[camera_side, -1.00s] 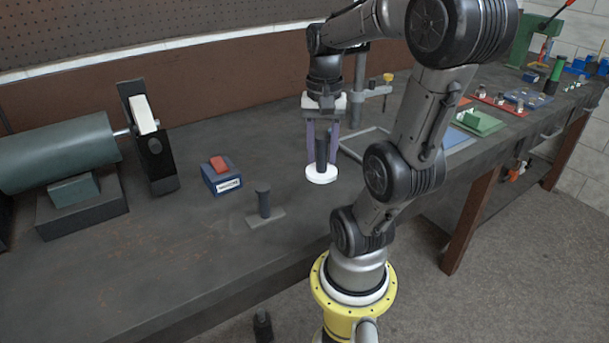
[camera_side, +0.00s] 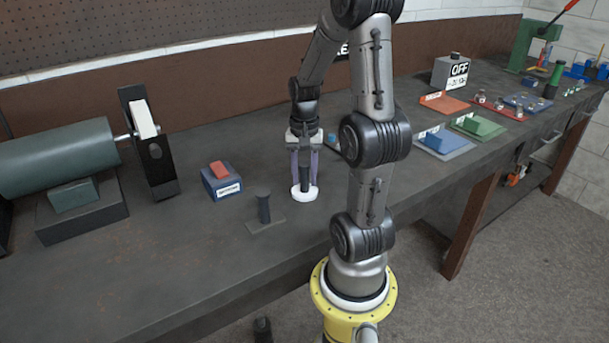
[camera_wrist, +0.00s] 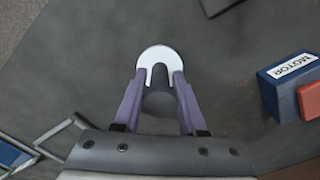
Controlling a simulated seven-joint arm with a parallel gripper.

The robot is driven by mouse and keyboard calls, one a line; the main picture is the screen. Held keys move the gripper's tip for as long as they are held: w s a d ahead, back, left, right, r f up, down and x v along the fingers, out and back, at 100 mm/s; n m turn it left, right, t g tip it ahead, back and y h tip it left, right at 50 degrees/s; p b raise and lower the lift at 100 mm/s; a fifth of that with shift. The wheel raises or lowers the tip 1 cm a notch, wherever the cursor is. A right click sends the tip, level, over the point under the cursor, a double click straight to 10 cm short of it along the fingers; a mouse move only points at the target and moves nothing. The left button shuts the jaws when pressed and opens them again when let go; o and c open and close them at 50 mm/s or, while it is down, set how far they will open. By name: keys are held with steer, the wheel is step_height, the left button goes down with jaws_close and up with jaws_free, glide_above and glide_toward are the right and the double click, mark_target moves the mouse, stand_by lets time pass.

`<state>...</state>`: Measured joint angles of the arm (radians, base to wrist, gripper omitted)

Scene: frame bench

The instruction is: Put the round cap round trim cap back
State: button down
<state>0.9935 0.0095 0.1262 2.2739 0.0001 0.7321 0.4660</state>
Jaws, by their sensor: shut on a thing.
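The round trim cap is a white disc (camera_side: 304,195) with a dark upright handle (camera_side: 306,178). My gripper (camera_side: 305,182) points down with its purple fingers shut on the handle. In the wrist view the white disc (camera_wrist: 158,58) lies beyond the fingertips, and the dark handle (camera_wrist: 160,100) is between the fingers. The cap looks roughly level, low over the bench; I cannot tell whether it touches the top. To its left, a dark post on a flat grey plate (camera_side: 264,224) stands on the bench.
A blue switch box (camera_side: 221,181) with a red rocker stands left of the cap; its label reads MOTOR in the wrist view (camera_wrist: 290,75). A green motor (camera_side: 60,150) with a wheel is farther left. The front bench area is clear.

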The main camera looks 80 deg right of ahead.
steer(key=shift+f, duration=0.25)
steer(key=shift+c, duration=2.3)
jaws_free()
steer(key=shift+r, duration=0.15)
step_height(320, 180, up, 11)
steer(key=shift+a+r, duration=0.15)
steer(key=shift+r, duration=0.4)
steer(key=w+a+n+t, duration=0.1)
steer(key=a+n+t, duration=0.4)
steer(key=a+n, duration=1.1)
steer(key=a, duration=0.6)
steer(key=shift+w+a+r+n+t, duration=0.2)
steer(key=shift+w+r+n+t, duration=0.1)
steer(key=shift+n, duration=0.1)
